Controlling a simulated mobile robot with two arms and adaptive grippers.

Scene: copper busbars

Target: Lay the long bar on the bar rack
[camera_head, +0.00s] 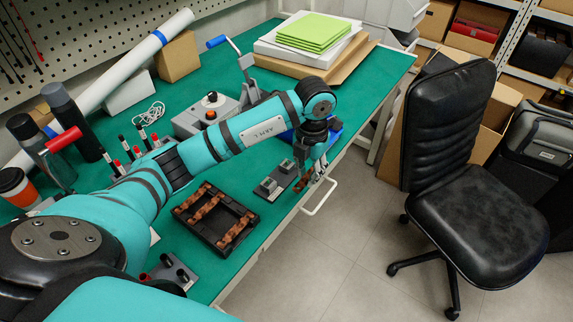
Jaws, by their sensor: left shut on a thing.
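My left gripper (317,170) reaches over the front edge of the green bench and is shut on a copper bar (302,183). The bar is small in the view and partly hidden by the fingers, so I cannot tell its full length. Just left of it, a grey plate with two raised blocks (275,183), which looks like the bar rack, sits near the bench edge. I cannot tell whether the bar touches it. A black tray (237,240) nearer to me holds copper bars (207,207). My right gripper is not in view.
A grey box with a knob (205,115) and a blue-handled lever press (247,80) stand behind my left arm. Red-and-black tools (130,153) and bottles stand at left. Green sheets (313,32) lie at the far end. A black chair (470,190) stands right of the bench.

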